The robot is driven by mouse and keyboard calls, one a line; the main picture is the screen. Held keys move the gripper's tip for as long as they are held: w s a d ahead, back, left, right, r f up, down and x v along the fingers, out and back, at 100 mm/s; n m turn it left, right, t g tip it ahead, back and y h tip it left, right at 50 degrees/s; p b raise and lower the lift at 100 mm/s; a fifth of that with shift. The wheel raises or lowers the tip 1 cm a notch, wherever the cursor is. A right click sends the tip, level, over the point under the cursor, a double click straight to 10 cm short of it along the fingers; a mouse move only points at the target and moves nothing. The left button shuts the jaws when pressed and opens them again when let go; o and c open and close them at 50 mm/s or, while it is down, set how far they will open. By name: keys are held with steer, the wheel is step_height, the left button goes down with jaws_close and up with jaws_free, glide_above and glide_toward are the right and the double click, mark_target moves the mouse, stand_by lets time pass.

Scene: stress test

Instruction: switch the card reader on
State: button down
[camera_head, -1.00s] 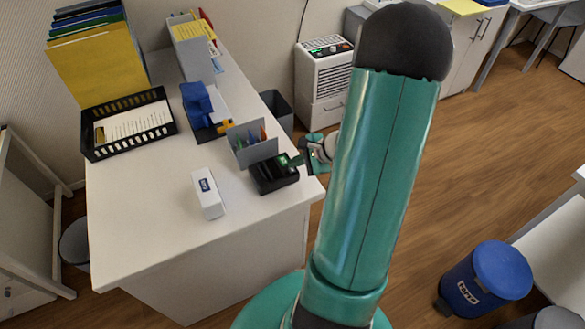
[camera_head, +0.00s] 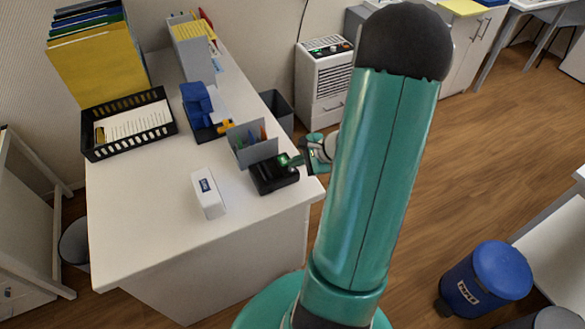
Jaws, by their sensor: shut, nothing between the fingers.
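A small black device (camera_head: 268,181), which looks like the card reader, sits near the right edge of the white desk. A green spot shows on its top, at the tip of my gripper; I cannot tell whether it is a lit lamp or part of the fingertip. My gripper (camera_head: 288,160) is shut and empty, with its tip at the top right of the device. It appears to touch it or hover just over it. My arm hides part of the wrist.
A blue dispenser (camera_head: 198,110) and a black tray (camera_head: 128,123) stand farther back. The front of the white desk (camera_head: 150,235) is clear.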

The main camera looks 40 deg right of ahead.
mark_target(296, 170)
steer(key=shift+f, duration=0.15)
stand_by(0.5)
steer(key=shift+f, duration=0.3)
steer(key=shift+f, duration=0.15)
stand_by(0.3)
steer(key=shift+r, duration=0.6)
steer(key=shift+r, duration=3)
